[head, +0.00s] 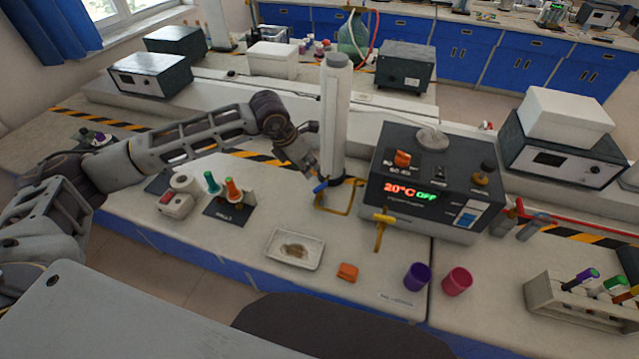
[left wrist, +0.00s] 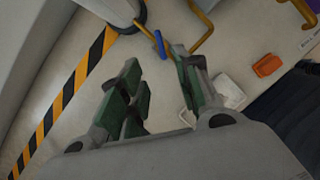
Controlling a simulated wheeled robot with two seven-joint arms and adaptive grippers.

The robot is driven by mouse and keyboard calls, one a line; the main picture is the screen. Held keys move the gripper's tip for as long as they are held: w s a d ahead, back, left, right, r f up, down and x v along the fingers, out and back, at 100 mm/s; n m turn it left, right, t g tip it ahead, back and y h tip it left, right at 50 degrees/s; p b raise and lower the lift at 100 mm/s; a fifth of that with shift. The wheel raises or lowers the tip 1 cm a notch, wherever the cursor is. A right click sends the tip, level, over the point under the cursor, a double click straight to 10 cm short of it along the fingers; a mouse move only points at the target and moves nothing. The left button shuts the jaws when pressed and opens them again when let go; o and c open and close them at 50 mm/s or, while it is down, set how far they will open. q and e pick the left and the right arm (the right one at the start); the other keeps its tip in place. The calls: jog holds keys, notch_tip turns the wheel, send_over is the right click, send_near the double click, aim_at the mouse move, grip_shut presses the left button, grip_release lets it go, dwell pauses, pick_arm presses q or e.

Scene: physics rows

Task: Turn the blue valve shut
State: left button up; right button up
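The blue valve handle (head: 320,187) is a small lever at the foot of a white upright cylinder (head: 335,115), beside a bent yellow pipe (head: 345,208). In the left wrist view the blue handle (left wrist: 159,43) lies just beyond the fingertips, apart from them. My left gripper (head: 314,172) is close to the handle, on its upper left in the head view. The left wrist view shows its green-padded fingers (left wrist: 156,75) spread with nothing between them. My right gripper is in neither view.
A dark device (head: 430,175) reading 20°C OFF stands right of the cylinder, with a yellow tap (head: 381,230) in front. A white tray (head: 282,263), orange block (head: 347,271), purple cup (head: 417,276) and pink cup (head: 457,281) stand nearer.

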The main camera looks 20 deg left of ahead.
pick_arm(q)
jog(key=shift+f, duration=0.1)
jog(key=p, duration=0.2)
send_near(320, 186)
jog(key=x, duration=0.6)
jog(key=shift+w+d+f, duration=0.15)
jog(key=shift+f, duration=0.2)
jog(key=shift+x, duration=0.85)
jog(key=shift+f, duration=0.15)
grip_shut()
